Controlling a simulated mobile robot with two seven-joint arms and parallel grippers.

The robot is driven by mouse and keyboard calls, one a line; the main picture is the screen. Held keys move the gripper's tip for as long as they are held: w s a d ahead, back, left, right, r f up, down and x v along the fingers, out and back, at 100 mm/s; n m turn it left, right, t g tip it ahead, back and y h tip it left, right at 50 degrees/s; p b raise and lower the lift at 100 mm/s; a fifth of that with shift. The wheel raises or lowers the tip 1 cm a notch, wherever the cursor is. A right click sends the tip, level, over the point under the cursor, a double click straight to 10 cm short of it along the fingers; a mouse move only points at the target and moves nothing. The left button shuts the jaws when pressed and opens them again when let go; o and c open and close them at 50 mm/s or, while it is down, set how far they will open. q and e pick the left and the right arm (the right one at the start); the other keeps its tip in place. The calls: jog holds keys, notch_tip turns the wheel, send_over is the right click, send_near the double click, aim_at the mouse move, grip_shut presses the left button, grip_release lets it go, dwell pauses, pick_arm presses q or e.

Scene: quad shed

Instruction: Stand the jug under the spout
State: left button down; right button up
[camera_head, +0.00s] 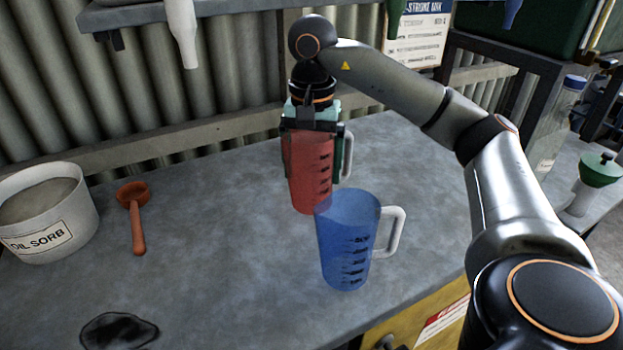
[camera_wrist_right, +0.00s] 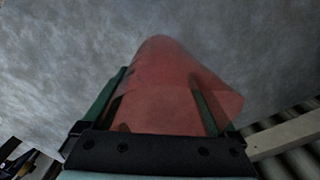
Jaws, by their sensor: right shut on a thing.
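A translucent red jug (camera_head: 308,185) with dark measuring marks and a pale handle is upright over the bench. My right gripper (camera_head: 312,160) comes down on it from above, with green fingers on either side, shut on it. The red jug also fills the middle of the right wrist view (camera_wrist_right: 165,85). Whether its base touches the bench cannot be told. A translucent blue jug (camera_head: 345,240) with a white handle stands upright in front, partly overlapping the red one. A white tapering spout (camera_head: 182,30) hangs at upper left; green (camera_head: 396,18) and blue (camera_head: 511,12) ones hang at upper right.
On the grey bench (camera_head: 220,270), a white OIL SORB tub (camera_head: 45,240) and an orange scoop (camera_head: 136,215) lie left. A dark stain (camera_head: 118,330) is at the front. A green funnel (camera_head: 600,170) stands far right. The bench between scoop and jugs is clear.

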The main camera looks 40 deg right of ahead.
jog(key=shift+f+b, duration=0.35)
jog(key=shift+f, duration=1.45)
jog(key=shift+f, duration=0.1)
jog(key=shift+f, duration=0.15)
jog(key=o, duration=1.1)
jog(key=shift+c, duration=0.2)
